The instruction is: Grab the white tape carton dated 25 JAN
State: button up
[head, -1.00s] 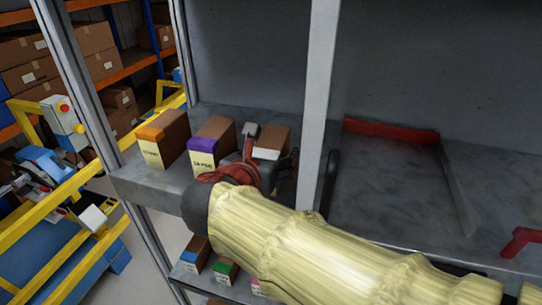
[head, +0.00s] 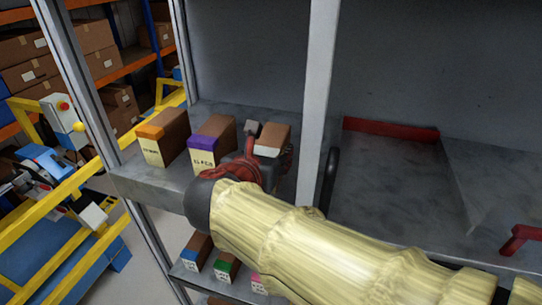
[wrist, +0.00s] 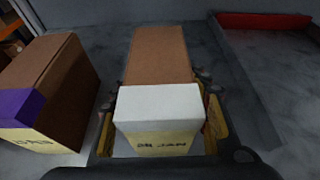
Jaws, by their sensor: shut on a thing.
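The white tape carton (wrist: 158,104) is a brown box with a white band and a yellow label that reads JAN, with a blurred number before it. It stands in the middle of the wrist view. In the head view the carton (head: 272,140) shows behind my gripper (head: 255,160), which hides its front. My gripper (wrist: 160,125) is shut on the carton, with a finger along each side of it. I cannot tell whether the carton is clear of the shelf.
A purple-taped carton (head: 212,142) stands just left, and it also shows in the wrist view (wrist: 50,90). An orange-taped carton (head: 165,137) stands farther left. A grey post (head: 318,100) rises to the right. Several cartons sit on the lower shelf (head: 180,275).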

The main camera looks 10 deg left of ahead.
jog(key=c, duration=0.5)
jog(key=shift+c, duration=0.2)
